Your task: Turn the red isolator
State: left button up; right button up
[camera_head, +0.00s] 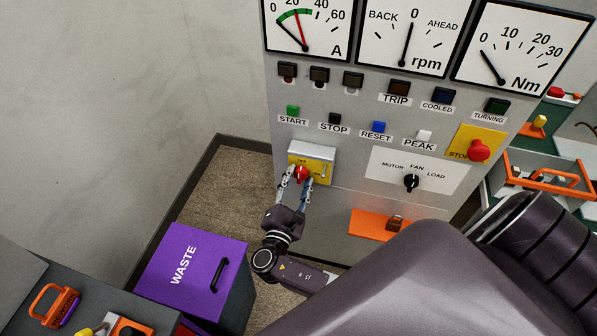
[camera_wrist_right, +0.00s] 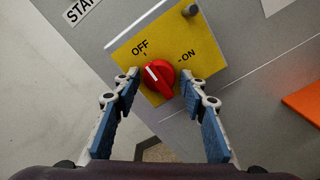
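The red isolator (camera_head: 302,172) is a round knob on a yellow plate (camera_head: 322,165) low on the grey panel's left side. In the right wrist view the red knob (camera_wrist_right: 158,76) shows a white mark pointing toward OFF; ON is printed to its right. My right gripper (camera_head: 293,180) is at the knob, and in the wrist view its two fingers (camera_wrist_right: 160,82) stand apart on either side of the knob. A gap shows at the right finger; whether the left fingertip touches the knob I cannot tell. My left gripper is not in view.
A black selector (camera_head: 411,183) and a red stop button (camera_head: 479,150) sit to the right. An orange shelf (camera_head: 371,225) projects below. A purple waste bin (camera_head: 190,270) stands at lower left.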

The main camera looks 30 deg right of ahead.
jog(key=shift+o, duration=0.4)
jog(key=v, duration=1.2)
